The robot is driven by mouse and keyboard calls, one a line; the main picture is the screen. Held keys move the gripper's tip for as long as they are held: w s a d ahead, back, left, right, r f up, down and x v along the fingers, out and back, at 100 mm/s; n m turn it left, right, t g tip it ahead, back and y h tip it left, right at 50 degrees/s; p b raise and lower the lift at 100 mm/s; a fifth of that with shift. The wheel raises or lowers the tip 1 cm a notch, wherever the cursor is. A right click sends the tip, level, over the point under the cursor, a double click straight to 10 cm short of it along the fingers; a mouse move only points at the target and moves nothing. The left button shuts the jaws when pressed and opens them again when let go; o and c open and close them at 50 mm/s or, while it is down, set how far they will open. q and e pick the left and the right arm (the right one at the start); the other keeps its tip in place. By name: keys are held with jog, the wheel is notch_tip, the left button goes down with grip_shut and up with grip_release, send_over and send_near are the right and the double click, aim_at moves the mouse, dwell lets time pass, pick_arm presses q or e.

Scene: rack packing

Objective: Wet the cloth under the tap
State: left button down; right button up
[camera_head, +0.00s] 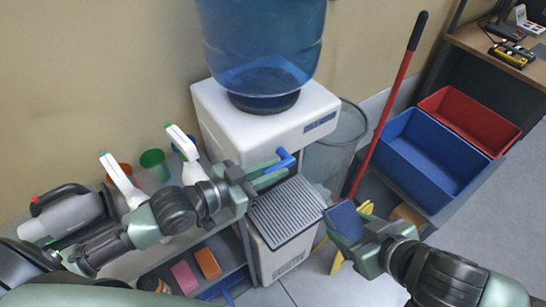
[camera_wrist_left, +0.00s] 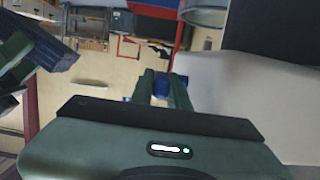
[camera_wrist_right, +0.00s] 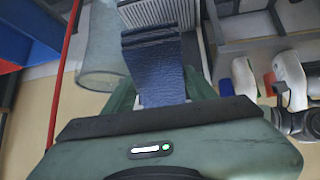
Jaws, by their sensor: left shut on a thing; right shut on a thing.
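The water dispenser (camera_head: 225,110) is white with a blue water bottle on top. Its blue tap lever (camera_head: 287,157) sticks out at the front. My left gripper (camera_head: 278,172) is shut on the lever; the lever's blue end also shows between the fingers in the left wrist view (camera_wrist_left: 162,84). The dark blue cloth (camera_head: 345,220) is held by my right gripper (camera_head: 355,226), to the right of the grey drip grille (camera_head: 287,212). The cloth hangs folded over in the right wrist view (camera_wrist_right: 158,68). I cannot make out any water stream.
A shelf unit on the left holds white spray bottles (camera_head: 122,180), a green cup (camera_head: 153,160) and a grey jug-like machine (camera_head: 68,212). A clear bin (camera_head: 335,140), a red-handled pole (camera_head: 392,90), and blue (camera_head: 400,165) and red (camera_head: 470,120) crates stand at the right.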

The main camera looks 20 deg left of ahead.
pick_arm(q)
jog(key=shift+r, duration=0.3)
pick_arm(e)
jog(key=shift+r, duration=0.65)
pick_arm(q)
jog(key=shift+f, duration=0.15)
jog(key=c, duration=1.4)
grip_release()
jog(key=shift+o, duration=0.2)
jog(key=shift+f, duration=0.1)
jog(key=shift+s+a, duration=0.3)
pick_arm(e)
jog(key=shift+f, duration=0.15)
jog(key=shift+f+b, duration=0.35)
jog(key=shift+f, duration=0.05)
pick_arm(q)
jog(key=v, duration=1.1)
jog(key=shift+r, duration=0.3)
pick_arm(e)
jog(key=shift+r, duration=0.15)
